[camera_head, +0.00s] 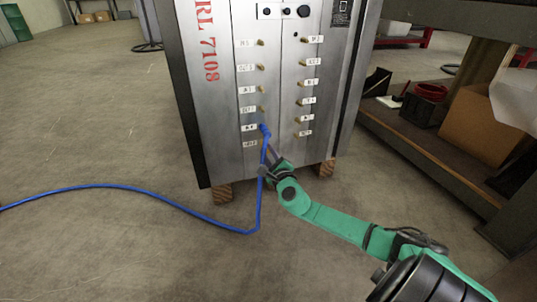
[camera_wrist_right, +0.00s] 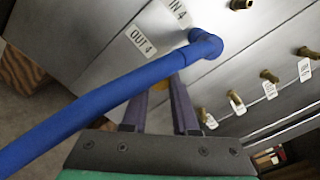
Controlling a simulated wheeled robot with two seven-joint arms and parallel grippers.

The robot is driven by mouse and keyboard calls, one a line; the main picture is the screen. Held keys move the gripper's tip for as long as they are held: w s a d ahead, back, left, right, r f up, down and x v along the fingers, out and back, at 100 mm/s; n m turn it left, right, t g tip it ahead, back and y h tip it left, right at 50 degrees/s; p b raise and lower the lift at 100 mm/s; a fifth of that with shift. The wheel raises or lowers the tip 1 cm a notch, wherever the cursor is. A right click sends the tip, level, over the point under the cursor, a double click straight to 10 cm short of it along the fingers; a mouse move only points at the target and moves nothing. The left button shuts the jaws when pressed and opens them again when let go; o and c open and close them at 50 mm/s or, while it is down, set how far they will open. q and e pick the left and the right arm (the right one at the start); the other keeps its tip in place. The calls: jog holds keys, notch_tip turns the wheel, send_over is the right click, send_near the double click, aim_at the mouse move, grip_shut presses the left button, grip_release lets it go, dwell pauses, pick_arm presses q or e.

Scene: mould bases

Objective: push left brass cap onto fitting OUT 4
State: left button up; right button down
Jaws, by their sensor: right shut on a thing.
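The OUT 4 label (camera_wrist_right: 140,40) shows on the steel mould face in the wrist view. The fitting OUT 4 itself is hidden behind the blue hose and my fingers. My right gripper (camera_head: 271,152) is at the lower end of the left fitting column, its fingers pointing up at the panel. In the wrist view a small brass-coloured piece (camera_wrist_right: 183,108), seemingly the brass cap, shows beside the right finger, partly hidden. The fingertips are hidden behind the hose. Whether the cap touches the fitting cannot be told. My left gripper is not in view.
A blue hose (camera_head: 172,202) runs over the floor to an elbow (camera_wrist_right: 204,46) beside the IN 4 label (camera_wrist_right: 180,12), crossing close in front of my right fingers. More brass fittings (camera_wrist_right: 269,75) stand in the right column. The mould base (camera_head: 220,150) rests on wooden blocks; a shelf (camera_head: 415,135) stands right.

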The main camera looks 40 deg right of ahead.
jog(key=shift+w+d, duration=0.1)
jog(key=shift+w, duration=0.05)
jog(key=shift+c, duration=1)
grip_release()
jog(key=shift+p+v, duration=0.7)
jog(key=shift+v, duration=0.2)
jog(key=p+v, duration=0.3)
jog(key=v, duration=0.2)
